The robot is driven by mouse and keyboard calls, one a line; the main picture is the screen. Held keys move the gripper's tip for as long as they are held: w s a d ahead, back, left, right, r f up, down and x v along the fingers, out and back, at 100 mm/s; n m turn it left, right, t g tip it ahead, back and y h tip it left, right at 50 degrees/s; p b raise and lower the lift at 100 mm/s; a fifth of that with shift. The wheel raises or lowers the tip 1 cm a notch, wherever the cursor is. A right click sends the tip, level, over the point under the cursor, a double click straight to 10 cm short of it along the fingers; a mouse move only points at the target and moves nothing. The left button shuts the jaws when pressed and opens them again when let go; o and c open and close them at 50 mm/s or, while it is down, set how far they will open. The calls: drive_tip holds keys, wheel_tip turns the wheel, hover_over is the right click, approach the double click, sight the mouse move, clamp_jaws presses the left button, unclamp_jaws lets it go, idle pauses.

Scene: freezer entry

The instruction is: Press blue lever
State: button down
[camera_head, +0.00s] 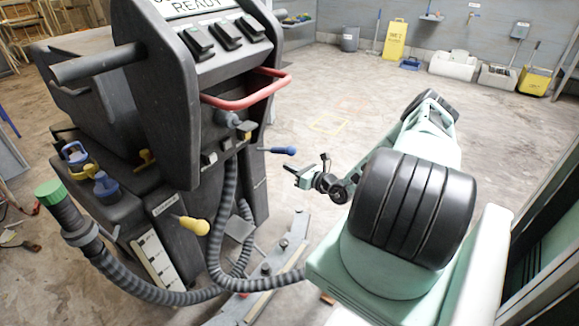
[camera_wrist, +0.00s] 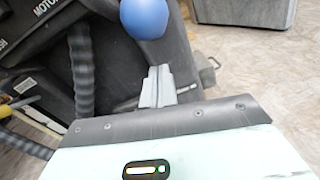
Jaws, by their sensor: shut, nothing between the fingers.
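The blue lever (camera_head: 284,151) sticks out to the right from the side of the dark machine in the head view, on a thin dark rod. Its rounded blue knob (camera_wrist: 146,16) is large at the top of the wrist view, partly cut off by the edge. My gripper (camera_head: 292,172) is shut and empty, just below and slightly right of the lever knob in the head view. In the wrist view my gripper's fingertips (camera_wrist: 156,72) are together, apart from the knob in the picture. I cannot tell the exact depth gap.
The machine (camera_head: 160,100) has a red handle (camera_head: 250,95) above the lever and a yellow lever (camera_head: 195,227) lower left. A ribbed hose (camera_head: 225,225) hangs below. Open concrete floor lies behind my arm. Bins and a yellow sign (camera_head: 395,40) stand along the far wall.

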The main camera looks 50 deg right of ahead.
drive_tip(key=s+p, duration=0.2)
drive_tip(key=s, duration=0.8)
drive_tip(key=shift+r, duration=0.4)
drive_tip(key=shift+d, duration=0.1)
